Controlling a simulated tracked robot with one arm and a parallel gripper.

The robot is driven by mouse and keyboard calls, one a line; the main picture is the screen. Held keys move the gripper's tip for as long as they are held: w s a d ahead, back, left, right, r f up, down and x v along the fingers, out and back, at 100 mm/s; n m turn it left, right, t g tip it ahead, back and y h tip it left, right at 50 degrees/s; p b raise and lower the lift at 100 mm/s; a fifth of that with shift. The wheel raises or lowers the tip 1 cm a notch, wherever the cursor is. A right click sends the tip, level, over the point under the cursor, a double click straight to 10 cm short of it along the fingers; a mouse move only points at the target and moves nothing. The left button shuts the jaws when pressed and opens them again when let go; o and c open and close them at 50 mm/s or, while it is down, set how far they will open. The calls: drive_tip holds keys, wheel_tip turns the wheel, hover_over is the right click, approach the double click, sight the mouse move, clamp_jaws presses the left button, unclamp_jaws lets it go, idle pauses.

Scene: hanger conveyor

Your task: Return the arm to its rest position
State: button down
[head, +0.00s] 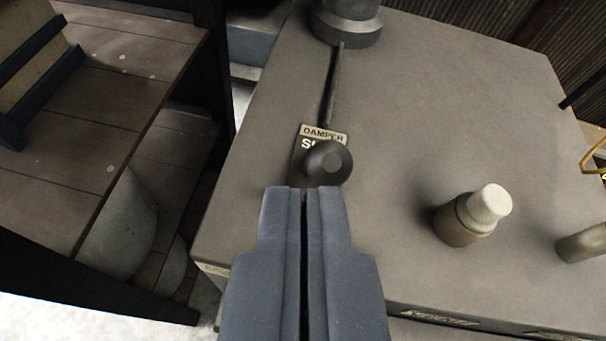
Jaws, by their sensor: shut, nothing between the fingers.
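My gripper (304,192) reaches up from the bottom middle of the head view. Its two grey fingers are shut together with only a thin dark line between them and nothing held. The fingertips are just below a dark round knob (328,163) in the picture. I cannot tell whether they touch it. The knob partly covers a plate marked "DAMPER" (324,134), whose lower word is mostly hidden. A thin dark rod (335,85) runs from near the plate up to a grey cylindrical fitting (347,22).
The grey cabinet top (430,110) fills the middle and right. A pale-capped cylinder (484,210) stands on it, with another cylinder (585,243) at the right edge and a yellow bent piece (597,150) above. A wooden table (110,120) is at left, with a gap between.

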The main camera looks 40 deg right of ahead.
drive_tip(key=w+a+r+n+t+y, duration=0.2)
drive_tip(key=w+a+r+y, duration=0.1)
drive_tip(key=r, duration=0.3)
drive_tip(key=w+a+r+n+t+y, duration=0.2)
drive_tip(key=w+a+r+y, duration=0.1)
drive_tip(key=r, duration=0.4)
drive_tip(key=shift+n+y, duration=0.3)
